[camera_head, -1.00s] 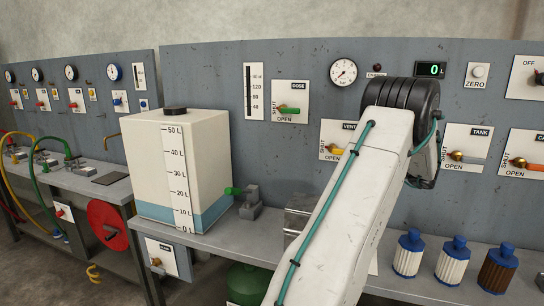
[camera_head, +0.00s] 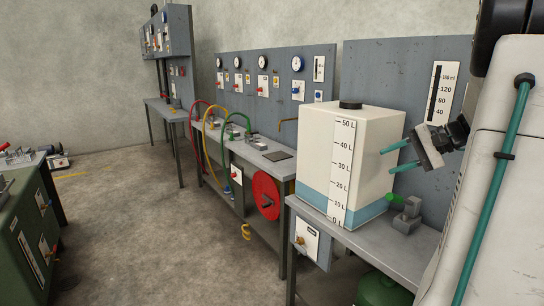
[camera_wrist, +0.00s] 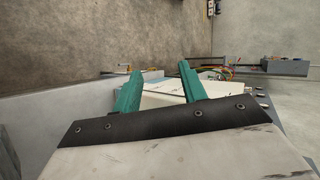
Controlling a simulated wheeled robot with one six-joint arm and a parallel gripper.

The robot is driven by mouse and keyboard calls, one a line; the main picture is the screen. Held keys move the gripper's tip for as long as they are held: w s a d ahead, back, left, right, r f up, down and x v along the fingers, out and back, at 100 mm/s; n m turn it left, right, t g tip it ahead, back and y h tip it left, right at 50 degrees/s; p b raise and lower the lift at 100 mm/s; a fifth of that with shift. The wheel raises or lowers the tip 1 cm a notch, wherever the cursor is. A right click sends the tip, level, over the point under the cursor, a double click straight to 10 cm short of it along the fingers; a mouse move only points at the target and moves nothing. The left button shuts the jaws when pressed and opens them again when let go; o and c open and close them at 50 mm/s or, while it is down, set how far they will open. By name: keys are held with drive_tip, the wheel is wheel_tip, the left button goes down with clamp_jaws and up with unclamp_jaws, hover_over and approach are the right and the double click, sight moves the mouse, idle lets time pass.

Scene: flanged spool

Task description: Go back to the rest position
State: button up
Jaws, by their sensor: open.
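My gripper (camera_head: 388,160) is at the right in the head view, in front of the panel and beside the upper right of the white tank (camera_head: 318,160). Its two teal fingers are parted, point left and hold nothing. In the wrist view my gripper (camera_wrist: 160,76) also shows open and empty, with the pale tank top (camera_wrist: 165,98) beyond the fingers. My arm fills the right side of the head view. A red round disc (camera_head: 266,194), which may be the spool, hangs at the front of the middle bench.
The tank stands on a grey bench (camera_head: 375,243) beside a green-handled valve (camera_head: 395,199). A gauge panel (camera_head: 275,88) with coloured hoses is further back. A green cabinet (camera_head: 35,240) stands at far left. The floor (camera_head: 140,220) between is clear.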

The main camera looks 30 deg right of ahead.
drive_tip(key=a+n+g, duration=0.5)
drive_tip(key=a+g, duration=0.1)
drive_tip(key=a, duration=1.8)
drive_tip(key=s+a+f+n+g+h, duration=0.1)
drive_tip(key=s+a+f+n+h, duration=0.2)
drive_tip(key=s+a, duration=0.3)
drive_tip(key=s+a+f+n+g+h, duration=0.1)
drive_tip(key=s+a+f+n+h, duration=0.2)
drive_tip(key=s+a, duration=0.3)
drive_tip(key=shift+s+a+n, duration=0.35)
drive_tip(key=shift+s+n, duration=0.55)
drive_tip(key=shift+s, duration=0.1)
